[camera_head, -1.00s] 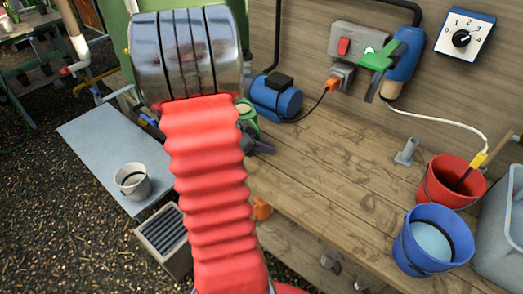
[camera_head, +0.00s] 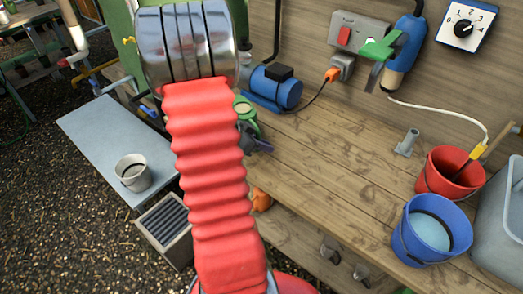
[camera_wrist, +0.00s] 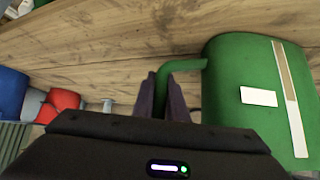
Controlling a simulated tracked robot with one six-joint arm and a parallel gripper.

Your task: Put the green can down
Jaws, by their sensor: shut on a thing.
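The green can (camera_head: 246,114) shows in the head view just right of my red arm sleeve, which hides part of it. In the wrist view the can (camera_wrist: 245,85) is large at the right, with a pale label and a stripe on its side. My gripper (camera_wrist: 166,85) is shut on the can's green handle, the dark fingers on either side of it. In the head view my gripper (camera_head: 260,142) is a small dark shape beside the can. The can is over or at the left part of the wooden bench (camera_head: 320,150). I cannot tell whether its base touches.
A blue motor (camera_head: 276,88) stands close behind the can. A red bucket (camera_head: 432,178), a blue bucket (camera_head: 406,245) and a grey tub (camera_head: 500,230) stand at the bench's right. A grey upright fitting (camera_head: 407,143) stands near them. The bench middle is clear.

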